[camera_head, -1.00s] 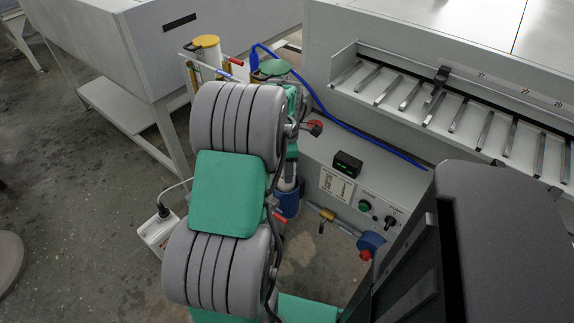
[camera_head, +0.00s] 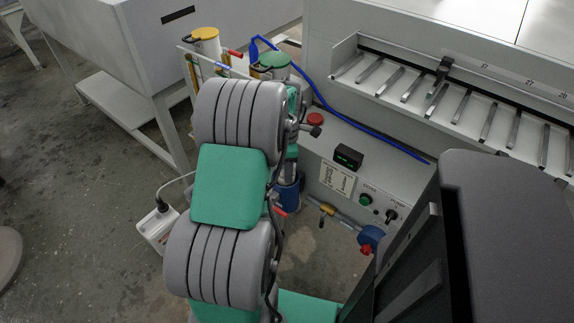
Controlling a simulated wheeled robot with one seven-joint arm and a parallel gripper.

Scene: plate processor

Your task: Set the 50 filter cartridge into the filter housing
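My arm fills the middle of the view and hides my gripper, so its fingers do not show. I cannot make out a cartridge marked 50. Behind my arm stand a white cylinder with a yellow top (camera_head: 206,36) and a cylinder with a green top (camera_head: 274,60); I cannot tell whether either is the filter housing. A dark blue cylinder (camera_head: 288,196) shows partly beside my arm, low at the machine's front; I cannot tell whether it is the housing bowl.
Yellow-handled pipework (camera_head: 327,209) sits low.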

